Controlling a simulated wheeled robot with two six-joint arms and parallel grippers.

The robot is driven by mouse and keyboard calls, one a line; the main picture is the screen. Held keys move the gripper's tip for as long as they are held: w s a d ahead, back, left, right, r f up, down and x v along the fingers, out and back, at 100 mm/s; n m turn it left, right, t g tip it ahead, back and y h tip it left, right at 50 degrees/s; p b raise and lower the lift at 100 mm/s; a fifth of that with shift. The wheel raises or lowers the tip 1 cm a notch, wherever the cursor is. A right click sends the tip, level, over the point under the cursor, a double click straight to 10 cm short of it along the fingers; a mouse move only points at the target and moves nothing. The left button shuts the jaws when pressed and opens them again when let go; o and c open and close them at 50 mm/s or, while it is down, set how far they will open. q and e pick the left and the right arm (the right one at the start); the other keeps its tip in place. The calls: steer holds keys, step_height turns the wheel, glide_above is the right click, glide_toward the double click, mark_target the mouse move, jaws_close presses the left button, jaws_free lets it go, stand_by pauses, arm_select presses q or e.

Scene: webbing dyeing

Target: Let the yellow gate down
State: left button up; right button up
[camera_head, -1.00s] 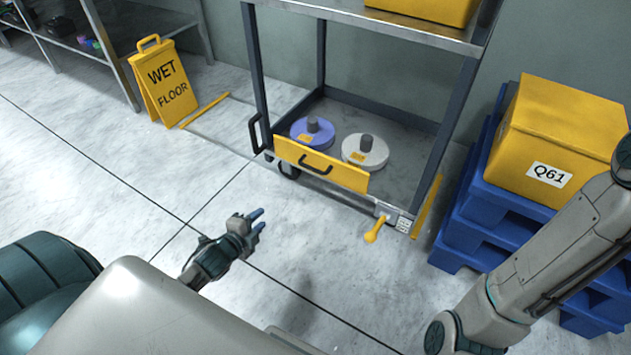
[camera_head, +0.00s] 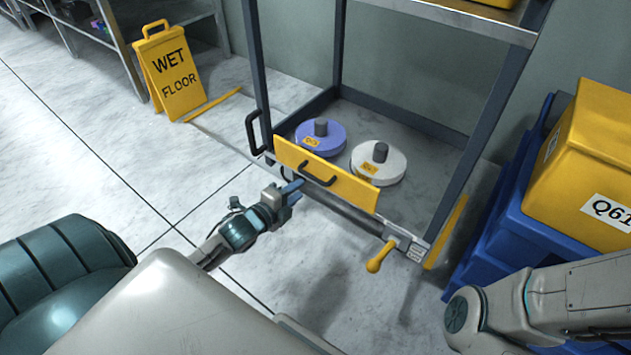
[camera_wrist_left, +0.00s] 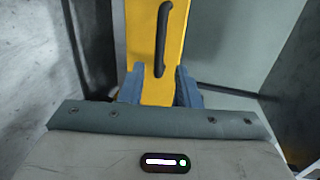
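The yellow gate (camera_head: 345,186) stands up along the front edge of the cart's lower shelf. It has a black bow handle (camera_head: 318,175). My left gripper (camera_head: 293,190) is in front of the gate, near the handle's left end. In the left wrist view the blue fingers (camera_wrist_left: 160,90) are apart, with the gate (camera_wrist_left: 146,50) straight ahead and the handle (camera_wrist_left: 163,40) just beyond the fingertips. Nothing shows gripped between them. A yellow-handled lever (camera_head: 379,257) sits at the shelf's front right corner. My right gripper is out of view.
A violet reel (camera_head: 330,139) and a white reel (camera_head: 391,162) lie on the shelf behind the gate. A wet floor sign (camera_head: 172,75) stands at the left. A yellow crate (camera_head: 584,150) labelled Q61 sits on blue pallets (camera_head: 520,235) at the right. Floor before the cart is clear.

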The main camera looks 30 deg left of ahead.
mark_target(313, 179)
arm_select(q)
steer(key=shift+b+x, duration=2.4)
steer(key=shift+x, duration=1.75)
jaws_close()
